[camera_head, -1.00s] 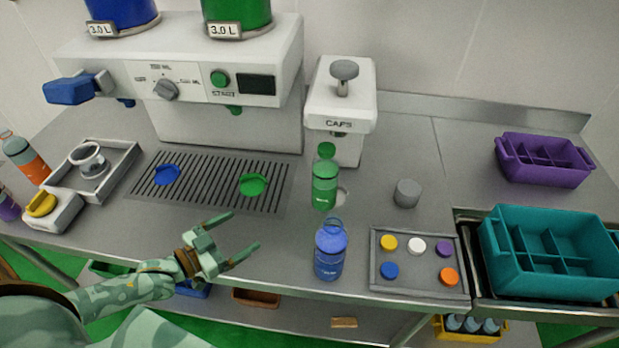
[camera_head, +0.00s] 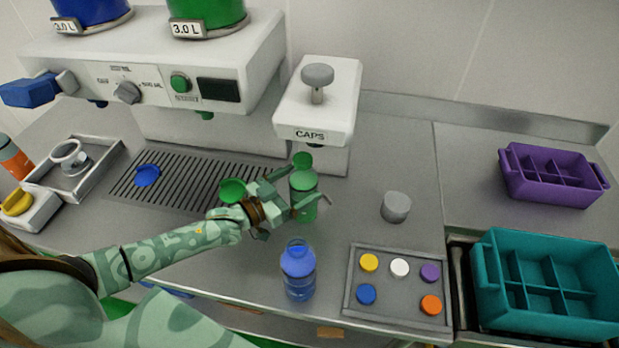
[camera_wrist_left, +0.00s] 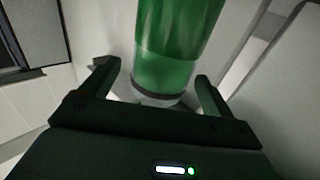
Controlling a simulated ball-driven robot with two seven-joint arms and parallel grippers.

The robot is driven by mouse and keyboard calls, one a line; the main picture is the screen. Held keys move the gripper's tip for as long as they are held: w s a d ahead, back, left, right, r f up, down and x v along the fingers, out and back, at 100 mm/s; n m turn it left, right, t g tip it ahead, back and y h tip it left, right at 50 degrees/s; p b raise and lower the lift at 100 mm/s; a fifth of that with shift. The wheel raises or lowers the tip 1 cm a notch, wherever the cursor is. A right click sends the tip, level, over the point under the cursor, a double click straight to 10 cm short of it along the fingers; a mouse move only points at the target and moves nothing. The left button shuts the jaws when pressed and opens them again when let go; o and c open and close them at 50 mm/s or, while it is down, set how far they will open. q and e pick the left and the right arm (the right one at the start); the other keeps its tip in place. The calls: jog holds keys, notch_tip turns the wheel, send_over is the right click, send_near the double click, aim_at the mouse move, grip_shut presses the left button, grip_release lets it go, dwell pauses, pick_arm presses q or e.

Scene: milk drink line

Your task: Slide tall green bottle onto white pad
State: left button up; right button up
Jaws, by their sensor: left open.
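The green bottle (camera_head: 304,206) stands upright on the counter in front of the caps machine. It also shows in the left wrist view (camera_wrist_left: 170,65), between the two fingers. My left gripper (camera_head: 303,188) reaches in from the left, open, with its fingers on either side of the bottle. In the wrist view a gap shows between the left finger and the bottle; the right finger is close to it, and I cannot tell whether it touches. The white pad is not clearly visible; the bottle and gripper cover that area. My right gripper is not in view.
The caps machine (camera_head: 319,100) stands behind the bottle. A blue bottle (camera_head: 298,275) stands in front, near the counter edge. A cap tray (camera_head: 350,298) and a grey cylinder (camera_head: 396,207) are to the right. A drip grille (camera_head: 185,182) is to the left.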

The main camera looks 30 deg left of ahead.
aim_at(310, 178)
pick_arm(q)
jog(key=x, duration=0.3)
jog(key=shift+w+f, duration=0.1)
jog(key=shift+w, duration=0.15)
jog(key=shift+w+d, duration=0.2)
jog(key=shift+d, duration=0.05)
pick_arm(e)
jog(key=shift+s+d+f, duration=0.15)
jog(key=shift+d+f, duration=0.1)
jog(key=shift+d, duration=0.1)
pick_arm(q)
jog(key=c, duration=1.5)
jog(key=shift+b+x, duration=0.8)
jog(key=shift+x, duration=1.05)
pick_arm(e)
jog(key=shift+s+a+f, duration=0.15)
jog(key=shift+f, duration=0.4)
pick_arm(q)
jog(key=shift+r, duration=0.2)
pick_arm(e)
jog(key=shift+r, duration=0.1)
